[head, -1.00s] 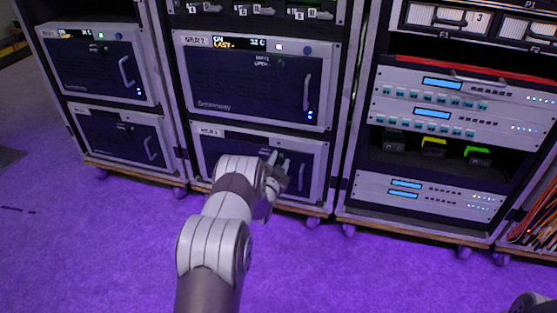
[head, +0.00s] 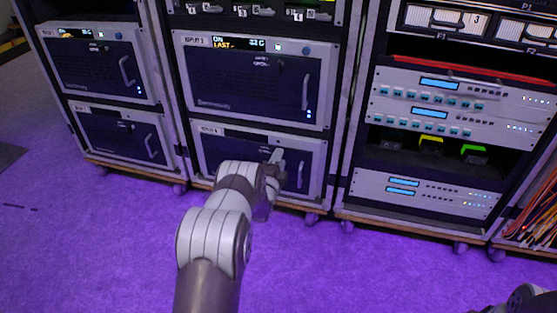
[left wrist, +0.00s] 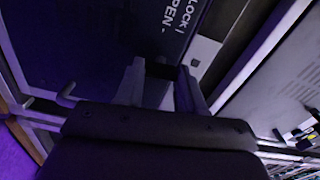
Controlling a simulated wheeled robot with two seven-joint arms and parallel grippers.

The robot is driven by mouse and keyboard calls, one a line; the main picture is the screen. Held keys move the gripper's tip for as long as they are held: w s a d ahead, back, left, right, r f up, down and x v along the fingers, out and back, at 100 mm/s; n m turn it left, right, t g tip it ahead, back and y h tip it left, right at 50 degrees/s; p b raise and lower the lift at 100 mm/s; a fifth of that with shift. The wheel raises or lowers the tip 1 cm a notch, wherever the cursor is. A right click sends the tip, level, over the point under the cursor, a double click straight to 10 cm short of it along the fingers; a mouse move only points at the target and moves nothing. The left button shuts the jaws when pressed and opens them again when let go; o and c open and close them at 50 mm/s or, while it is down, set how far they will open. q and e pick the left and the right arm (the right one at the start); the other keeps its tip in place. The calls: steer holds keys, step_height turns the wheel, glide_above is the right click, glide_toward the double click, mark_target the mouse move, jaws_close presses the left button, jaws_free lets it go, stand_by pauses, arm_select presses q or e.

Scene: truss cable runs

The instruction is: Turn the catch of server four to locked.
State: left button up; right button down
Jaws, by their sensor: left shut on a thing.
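The lower middle server (head: 310,160) is a dark-fronted box with a pale frame and an upright handle; its label is too small to read. My left gripper (head: 277,157) is at its front, left of the handle. In the left wrist view the gripper (left wrist: 160,85) is shut on a small dark catch (left wrist: 160,69) between its two pale fingers. Printed words LOCK and OPEN (left wrist: 180,20) show on the panel beyond it. The catch is hidden by the gripper in the head view, and its exact turn cannot be told.
Another server (head: 255,80) with a handle sits directly above. Two more servers (head: 100,70) fill the left rack. The right rack (head: 430,190) holds pale units with blue displays. The purple floor (head: 330,270) in front is clear. A dark part, likely my right arm, shows bottom right.

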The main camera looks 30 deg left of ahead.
arm_select(q)
steer(key=shift+m, duration=0.6)
steer(key=o, duration=1)
steer(key=shift+o, duration=0.2)
steer(key=p+v, duration=0.7)
steer(key=v, duration=0.5)
steer(key=shift+s, duration=0.4)
